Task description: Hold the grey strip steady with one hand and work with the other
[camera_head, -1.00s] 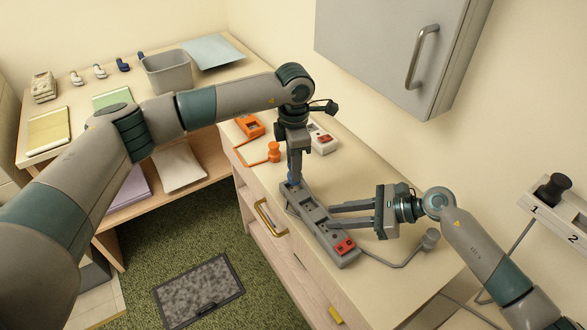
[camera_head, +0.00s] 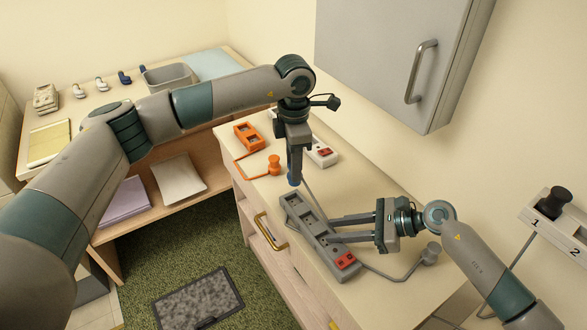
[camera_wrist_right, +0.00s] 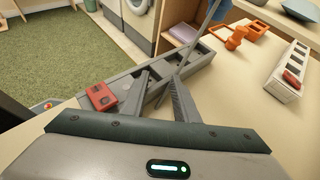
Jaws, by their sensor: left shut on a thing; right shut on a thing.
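The grey strip (camera_head: 313,240) lies on the counter with a row of sockets and a red switch (camera_head: 345,260) at its near end. It also shows in the right wrist view (camera_wrist_right: 122,85). My right gripper (camera_head: 334,228) is shut on the strip's side near its middle; its fingers show in the wrist view (camera_wrist_right: 160,82). My left gripper (camera_head: 294,170) points down, shut on a blue plug (camera_head: 293,180) just above the strip's far end. The plug appears clear of the sockets, and a thin grey cord runs from it. The fingers partly hide the plug.
An orange strip (camera_head: 249,137) with an orange plug (camera_head: 274,165) and a white strip (camera_head: 322,152) lie farther back. A grey cord ends in a grey plug (camera_head: 431,254) at right. A grey cabinet (camera_head: 390,55) hangs above. The counter's right side is mostly clear.

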